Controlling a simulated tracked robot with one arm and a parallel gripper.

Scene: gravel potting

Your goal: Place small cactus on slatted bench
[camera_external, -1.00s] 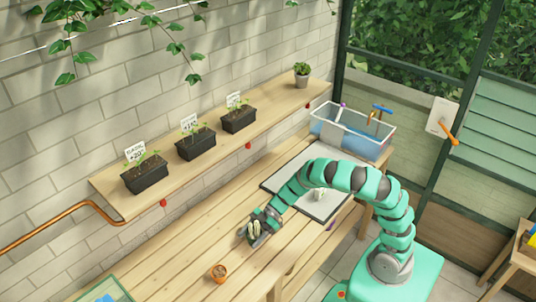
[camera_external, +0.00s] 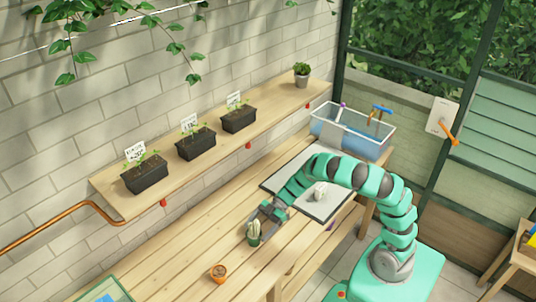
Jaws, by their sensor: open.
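A small green cactus (camera_external: 254,233) stands upright on the slatted bench (camera_external: 190,252), near its front edge. My gripper (camera_external: 256,218) is open just behind the cactus, on the side toward the tray. Its fingers are small in this view, and I cannot tell whether they still touch the cactus. The cactus's base is low against the slats.
A small terracotta pot (camera_external: 218,273) stands on the bench to the front left. A grey tray (camera_external: 278,180) with a pale object (camera_external: 320,191) lies under my arm. A clear bin (camera_external: 350,142) stands at the far end. Planters (camera_external: 196,144) line the wall shelf (camera_external: 112,193).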

